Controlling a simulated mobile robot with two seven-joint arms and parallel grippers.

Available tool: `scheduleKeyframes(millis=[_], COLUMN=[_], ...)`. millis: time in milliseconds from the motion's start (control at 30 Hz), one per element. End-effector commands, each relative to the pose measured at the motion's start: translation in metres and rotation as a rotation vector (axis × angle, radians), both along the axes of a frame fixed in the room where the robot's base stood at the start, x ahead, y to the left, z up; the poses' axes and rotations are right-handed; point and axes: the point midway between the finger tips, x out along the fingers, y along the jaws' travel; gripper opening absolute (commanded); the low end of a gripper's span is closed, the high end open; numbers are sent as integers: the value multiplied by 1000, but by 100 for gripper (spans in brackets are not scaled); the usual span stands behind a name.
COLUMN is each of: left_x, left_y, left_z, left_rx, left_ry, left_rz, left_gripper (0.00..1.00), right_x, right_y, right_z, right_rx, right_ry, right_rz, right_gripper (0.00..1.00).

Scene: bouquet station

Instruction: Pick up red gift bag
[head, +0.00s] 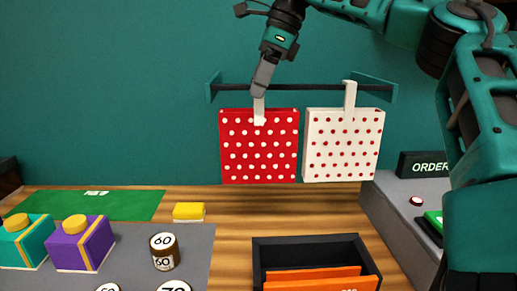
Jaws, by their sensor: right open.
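The red gift bag (258,150) with white dots hangs upright from a dark rail on the back wall. Its white strap (260,113) shows just below my right gripper. My right gripper (260,88) comes down from the upper right with its jaws open. Its fingers are at the rail, over the upper part of the strap in the picture. Whether they touch or straddle the strap cannot be told. My left gripper is not in view.
A white bag (343,145) with red dots hangs close on the right. The rail (320,87) has brackets at both ends. Below stand a black bin (312,242) with orange items, a yellow block (189,211), a purple box (78,245) and a teal box (24,242).

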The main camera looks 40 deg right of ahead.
Motion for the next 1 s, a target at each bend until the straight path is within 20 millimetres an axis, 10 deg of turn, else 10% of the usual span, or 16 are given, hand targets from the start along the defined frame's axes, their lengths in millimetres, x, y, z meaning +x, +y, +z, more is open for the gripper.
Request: scheduleKeyframes(millis=[300, 1000], left_x=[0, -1], left_y=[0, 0], left_z=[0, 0], left_rx=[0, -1], left_ry=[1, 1], left_rz=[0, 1], left_gripper=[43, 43], right_x=[1, 1], right_y=[2, 2], right_z=[-5, -5], right_rx=[0, 1], right_ry=[-1, -2], right_rz=[0, 1], right_gripper=[68, 1])
